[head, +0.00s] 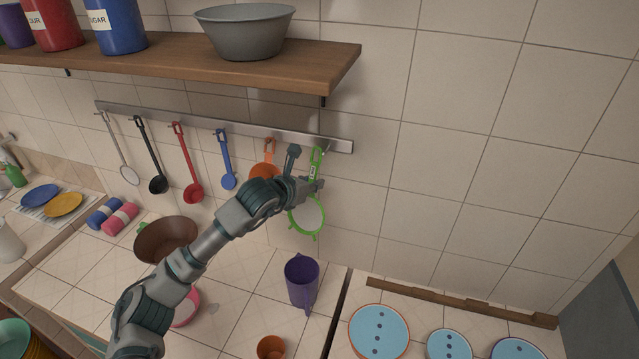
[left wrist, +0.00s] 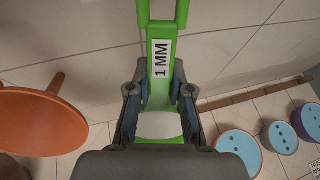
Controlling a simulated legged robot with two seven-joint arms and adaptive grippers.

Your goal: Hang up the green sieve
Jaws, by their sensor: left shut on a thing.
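The green sieve (head: 307,217) is upright in front of the wall at the right end of the metal rail (head: 225,125), handle up and round mesh down. My left gripper (head: 308,183) is shut on its handle, just above the mesh. In the left wrist view the green handle, with a "1 MM" label (left wrist: 161,58), runs up between the fingers of my left gripper (left wrist: 160,105). The handle's top overlaps the rail in the head view; I cannot tell whether it sits on a hook. My right gripper is not in view.
An orange utensil (head: 268,147) hangs just left of the sieve, partly behind my gripper; several others hang further left. A wooden shelf (head: 200,62) with a grey bowl (head: 245,32) is above. A purple jug (head: 301,281) stands on the counter below. The wall to the right is clear.

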